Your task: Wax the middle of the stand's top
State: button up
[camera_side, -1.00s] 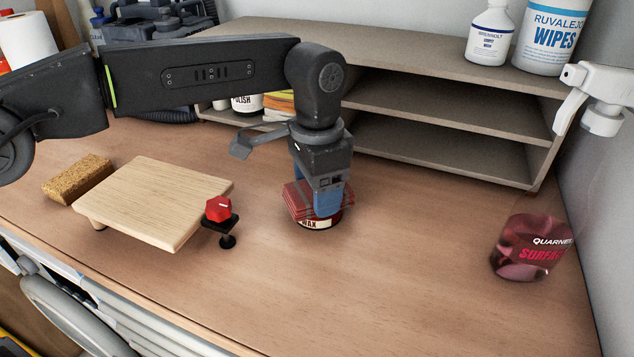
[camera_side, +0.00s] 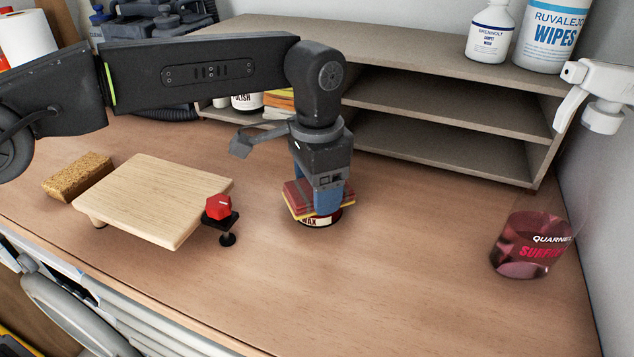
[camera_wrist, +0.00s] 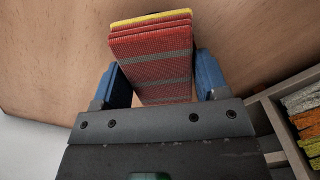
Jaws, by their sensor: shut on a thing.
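My gripper (camera_side: 322,197) is shut on a folded red cloth (camera_side: 296,194) with dark stripes. A yellow layer shows along the cloth's lower edge. In the wrist view the cloth (camera_wrist: 152,50) lies between my two blue fingers (camera_wrist: 158,82), with yellow at its far edge. The cloth is at the top of a wax tin (camera_side: 318,222) on the bench; I cannot tell whether they touch. The tin is mostly hidden by the cloth and is not seen in the wrist view. The stand (camera_side: 150,198), a low pale wooden platform with a bare top, is to the left of my gripper.
A red-knobbed clamp (camera_side: 219,208) is at the stand's right edge. A sponge (camera_side: 78,177) lies behind its left side. A grey shelf unit (camera_side: 440,105) stands at the back. The front bench is clear.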

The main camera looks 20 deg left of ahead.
jog(key=shift+r, duration=3.45)
